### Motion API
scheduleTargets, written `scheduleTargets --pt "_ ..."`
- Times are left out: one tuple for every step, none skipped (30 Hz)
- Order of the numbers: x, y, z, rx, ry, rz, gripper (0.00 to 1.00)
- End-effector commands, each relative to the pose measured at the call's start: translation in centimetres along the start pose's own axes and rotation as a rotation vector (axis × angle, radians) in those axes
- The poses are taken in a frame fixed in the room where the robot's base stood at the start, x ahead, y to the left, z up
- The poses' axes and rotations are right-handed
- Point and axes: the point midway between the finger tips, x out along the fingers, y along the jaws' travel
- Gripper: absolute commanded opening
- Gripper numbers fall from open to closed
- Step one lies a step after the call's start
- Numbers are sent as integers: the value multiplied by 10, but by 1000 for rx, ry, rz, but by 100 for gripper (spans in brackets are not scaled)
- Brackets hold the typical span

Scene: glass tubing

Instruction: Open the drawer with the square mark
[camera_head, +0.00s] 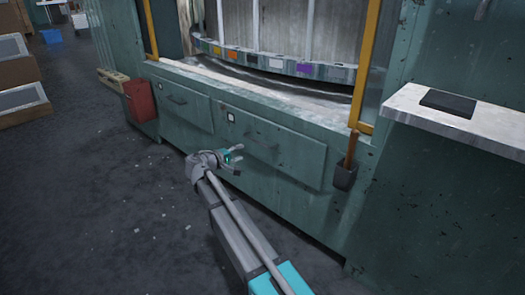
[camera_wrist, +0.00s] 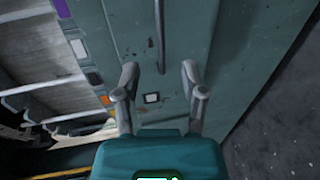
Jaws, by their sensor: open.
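Two green drawers sit side by side in the cabinet front, the left drawer (camera_head: 184,112) and the right drawer (camera_head: 285,160). Both look shut. Each has a bar handle, the left handle (camera_head: 177,99) and the right handle (camera_head: 261,141), with a small white mark at its upper left: left mark (camera_head: 159,86), right mark (camera_head: 231,117). Their shapes are too small to tell apart in the head view. In the wrist view a pale, square-looking mark (camera_wrist: 152,98) with a dark border lies between my fingers, and a bar handle (camera_wrist: 161,38) lies beyond them. My gripper (camera_head: 238,159) is open and empty before the right drawer's left part.
A red box (camera_head: 139,101) hangs left of the drawers. A dark holder with a wooden handle (camera_head: 351,151) is fixed right of them. A pale shelf (camera_head: 480,122) juts out at the right. The floor (camera_head: 100,200) before the cabinet is mostly clear, with small scraps.

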Motion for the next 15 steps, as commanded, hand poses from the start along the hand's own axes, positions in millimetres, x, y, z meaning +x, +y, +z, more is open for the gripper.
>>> scheduleTargets --pt "0 0 0 -1 1 1 54" --pt "0 0 0 -1 1 1 54" --pt "0 0 0 -1 0 1 54" --pt "0 0 0 0 0 1 54" --pt "0 0 0 0 0 1 54" --pt "0 0 0 0 0 1 54" --pt "0 0 0 0 0 1 54" --pt "0 0 0 0 0 0 54" --pt "0 0 0 0 0 0 54" --pt "1 0 0 0 -1 0 54" --pt "1 0 0 0 -1 0 54" --pt "2 0 0 0 -1 0 54" --pt "3 0 0 0 -1 0 54" --pt "4 0 0 0 -1 0 54" --pt "6 0 0 0 -2 0 54"
